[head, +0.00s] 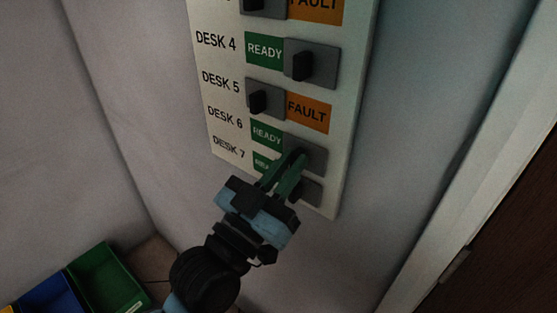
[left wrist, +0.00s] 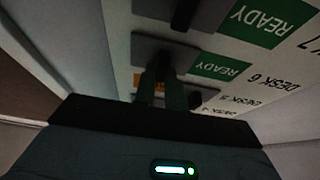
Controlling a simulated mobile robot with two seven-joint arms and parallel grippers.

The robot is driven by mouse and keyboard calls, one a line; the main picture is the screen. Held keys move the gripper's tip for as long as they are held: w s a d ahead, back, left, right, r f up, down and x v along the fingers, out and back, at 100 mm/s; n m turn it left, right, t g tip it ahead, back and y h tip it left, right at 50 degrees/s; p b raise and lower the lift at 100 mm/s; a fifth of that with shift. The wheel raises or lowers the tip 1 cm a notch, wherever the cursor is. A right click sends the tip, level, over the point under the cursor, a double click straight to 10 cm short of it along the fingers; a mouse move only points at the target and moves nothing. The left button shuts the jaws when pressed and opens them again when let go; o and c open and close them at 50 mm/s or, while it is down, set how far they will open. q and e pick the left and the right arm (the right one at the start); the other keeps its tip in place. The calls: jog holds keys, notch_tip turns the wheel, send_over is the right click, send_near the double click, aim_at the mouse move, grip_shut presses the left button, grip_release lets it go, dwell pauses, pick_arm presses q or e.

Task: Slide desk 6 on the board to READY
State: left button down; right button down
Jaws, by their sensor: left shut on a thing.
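The status board (head: 225,135) hangs on the wall, with labelled rows and grey sliders. In the DESK 6 row, the green READY field (head: 266,135) shows and the grey slider plate (head: 312,150) sits at the right. My left gripper (head: 298,160) is shut at this slider, on its knob, which the fingers hide. In the left wrist view the board is upside down; the DESK 6 READY field (left wrist: 222,66) shows beside the slider plate (left wrist: 150,50), with my fingers (left wrist: 160,75) against it. My right gripper is not in view.
The DESK 7 slider (head: 311,193) lies just below, close to my fingers, beside a partly hidden green READY. DESK 5 (head: 265,100) shows orange FAULT; DESK 4 (head: 320,62) shows READY. A green bin (head: 108,280) and blue bin (head: 48,298) stand lower left.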

pick_arm(q)
jog(key=shift+d+f, duration=0.1)
jog(key=c, duration=1.4)
grip_release()
jog(key=shift+s+d, duration=0.1)
jog(key=shift+c, duration=0.2)
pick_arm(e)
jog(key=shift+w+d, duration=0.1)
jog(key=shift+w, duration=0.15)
